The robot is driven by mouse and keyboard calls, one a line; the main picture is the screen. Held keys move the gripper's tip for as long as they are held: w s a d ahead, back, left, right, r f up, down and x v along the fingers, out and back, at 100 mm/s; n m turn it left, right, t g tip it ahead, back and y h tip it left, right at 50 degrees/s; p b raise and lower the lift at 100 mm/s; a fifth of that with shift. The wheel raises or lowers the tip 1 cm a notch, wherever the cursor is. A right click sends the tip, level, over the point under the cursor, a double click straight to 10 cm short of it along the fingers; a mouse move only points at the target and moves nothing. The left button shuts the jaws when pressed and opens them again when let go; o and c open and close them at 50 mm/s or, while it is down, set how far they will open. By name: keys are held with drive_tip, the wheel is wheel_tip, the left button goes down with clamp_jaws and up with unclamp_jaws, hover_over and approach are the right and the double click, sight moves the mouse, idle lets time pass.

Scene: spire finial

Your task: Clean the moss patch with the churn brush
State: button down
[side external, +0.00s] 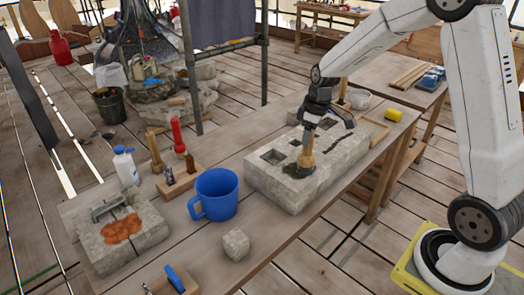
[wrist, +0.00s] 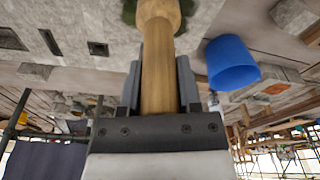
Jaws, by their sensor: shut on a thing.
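My gripper (side external: 312,118) is shut on the wooden handle of the churn brush (side external: 306,155), a pale brush held upright over the near part of the long stone block. Its dark bristle end is down at the block's top, at a dark green moss patch (side external: 291,170); whether the bristles press on it I cannot tell. In the wrist view the brush handle (wrist: 157,75) runs between the two fingers, and green moss (wrist: 129,12) shows beside the brush's head. The brush hides part of the patch.
The stone block (side external: 285,192) has square recesses in its top. A blue mug (side external: 216,194) and a small stone cube (side external: 236,244) stand to its left. Farther left are a tool rack (side external: 176,183), a white bottle (side external: 126,168) and a slab with an orange stain (side external: 122,229).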

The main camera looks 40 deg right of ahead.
drive_tip(key=shift+d+r, duration=0.1)
drive_tip(key=shift+d, duration=1.85)
drive_tip(key=shift+w, duration=0.25)
drive_tip(key=shift+w+f, duration=0.2)
drive_tip(key=shift+w, duration=0.3)
